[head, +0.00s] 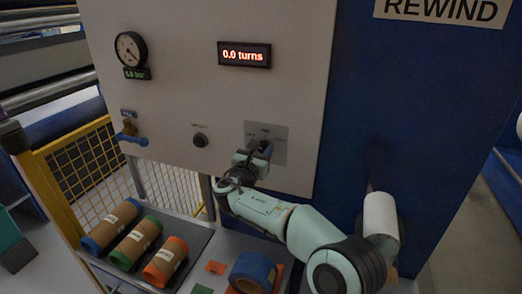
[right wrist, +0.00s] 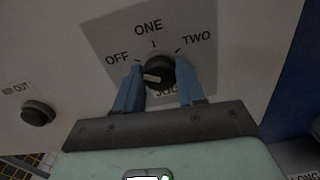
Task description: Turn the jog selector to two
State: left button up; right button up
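The jog selector is a round black knob (right wrist: 159,72) on a grey label plate (right wrist: 205,22) marked OFF, ONE and TWO. Its pale mark sits at the lower left of the knob's face. In the head view the plate (head: 279,148) is on the light panel, and my gripper hides much of the knob. My right gripper (right wrist: 159,80) reaches up to the selector with one blue finger on each side of the knob. The fingers are very close to its sides; I cannot tell whether they press on it. My left gripper is not in view.
A black push button (head: 200,140) and a blue-handled valve (head: 133,139) are left of the selector. A display (head: 244,55) reads 0.0 turns; a gauge (head: 130,49) is at upper left. Several film rolls (head: 135,243) lie in a tray below. A yellow fence (head: 85,165) stands left.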

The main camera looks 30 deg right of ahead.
jog(key=shift+f+m+b, duration=0.1)
jog(key=shift+m+b, duration=0.55)
jog(key=shift+m, duration=0.35)
jog(key=m+b, duration=0.2)
jog(key=m, duration=0.1)
jog(key=m+b, duration=0.1)
jog(key=m, duration=0.2)
jog(key=shift+b, duration=0.35)
jog(key=m+b, duration=0.2)
jog(key=m, duration=0.1)
jog(key=shift+m, duration=0.4)
jog(key=m+b, duration=0.2)
jog(key=shift+m, duration=0.4)
jog(key=m+b, duration=0.2)
jog(key=m, duration=0.1)
jog(key=shift+m, duration=0.3)
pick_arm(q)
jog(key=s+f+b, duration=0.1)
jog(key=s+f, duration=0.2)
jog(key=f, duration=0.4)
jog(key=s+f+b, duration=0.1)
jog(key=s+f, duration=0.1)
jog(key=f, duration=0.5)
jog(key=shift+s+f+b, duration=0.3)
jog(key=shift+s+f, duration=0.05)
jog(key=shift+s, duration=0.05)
pick_arm(e)
jog(key=m, duration=0.5)
jog(key=shift+m, duration=0.3)
